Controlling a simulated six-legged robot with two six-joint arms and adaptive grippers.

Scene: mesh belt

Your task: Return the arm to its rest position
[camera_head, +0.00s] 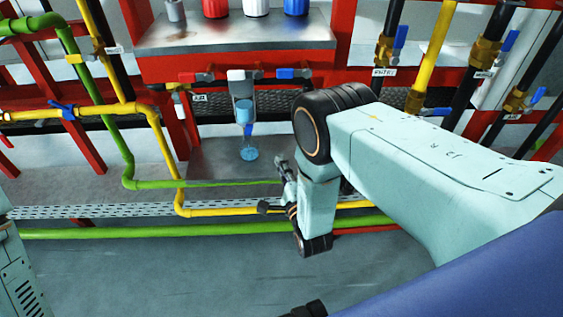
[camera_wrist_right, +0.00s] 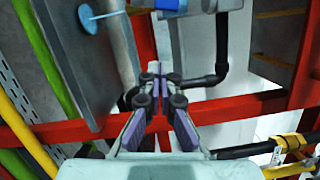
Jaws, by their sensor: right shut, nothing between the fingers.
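My right arm (camera_head: 440,160) comes in from the right in the head view and bends down at a dark round joint. Its gripper (camera_head: 278,188) is small and partly hidden by the wrist, in front of the yellow and green floor pipes. In the right wrist view the two fingers (camera_wrist_right: 160,78) meet at their tips, shut and empty, with dark purple pads. A red beam and a black pipe lie behind them. My left gripper is not in view.
A steel shelf (camera_head: 235,36) carries red, white and blue containers. Green pipes (camera_head: 105,105) and yellow pipes (camera_head: 160,140) run at left. Valved pipes (camera_head: 482,55) stand at right. Grey floor (camera_head: 150,265) is clear in front.

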